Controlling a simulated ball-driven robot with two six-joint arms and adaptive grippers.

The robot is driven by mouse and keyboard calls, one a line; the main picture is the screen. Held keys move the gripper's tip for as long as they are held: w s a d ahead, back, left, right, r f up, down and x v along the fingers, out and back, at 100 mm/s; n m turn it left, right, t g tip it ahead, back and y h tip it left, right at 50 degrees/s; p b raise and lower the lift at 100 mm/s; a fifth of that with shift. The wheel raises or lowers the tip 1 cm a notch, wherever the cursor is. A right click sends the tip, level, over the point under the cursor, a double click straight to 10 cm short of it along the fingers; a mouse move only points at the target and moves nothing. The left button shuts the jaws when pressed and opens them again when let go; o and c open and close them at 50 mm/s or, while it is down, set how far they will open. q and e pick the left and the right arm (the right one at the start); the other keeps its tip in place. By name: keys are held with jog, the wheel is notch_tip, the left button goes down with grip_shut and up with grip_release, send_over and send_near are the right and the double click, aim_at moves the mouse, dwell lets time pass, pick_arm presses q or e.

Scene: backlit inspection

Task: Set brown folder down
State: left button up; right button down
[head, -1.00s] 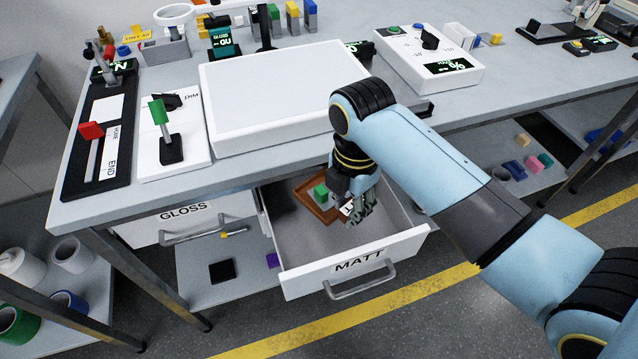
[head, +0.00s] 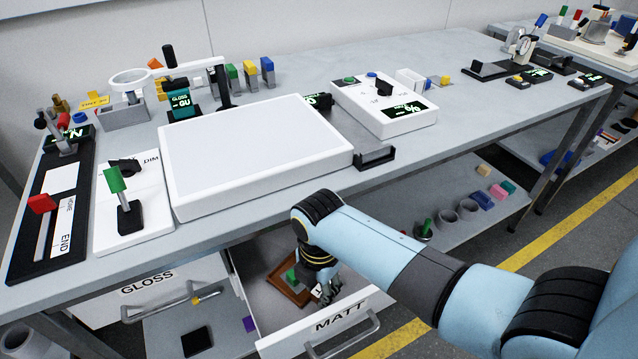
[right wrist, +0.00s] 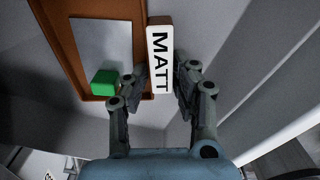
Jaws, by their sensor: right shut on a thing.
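The brown folder (head: 284,285) lies inside the open MATT drawer (head: 345,310). It looks like a shallow brown frame around a grey panel, with a green block (right wrist: 104,82) near one corner. My right gripper (head: 328,292) reaches down into the drawer at the folder's right side. In the right wrist view, its fingers (right wrist: 162,85) are closed on either side of the folder's white MATT tab (right wrist: 160,58). I cannot tell whether the folder rests on the drawer floor. My left gripper is not in view.
The GLOSS drawer (head: 150,290) is to the left of the open drawer. A table (head: 460,90) above holds a large white panel (head: 250,150), a white control box (head: 385,105) and a slider unit (head: 50,215). A lower shelf (head: 450,228) holds small blocks and rings.

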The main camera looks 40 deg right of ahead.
jog(key=c, duration=1.1)
grip_release()
jog(key=shift+f, duration=0.1)
notch_tip(320, 180, up, 12)
jog(key=shift+r+p, duration=0.15)
jog(key=shift+p, duration=0.95)
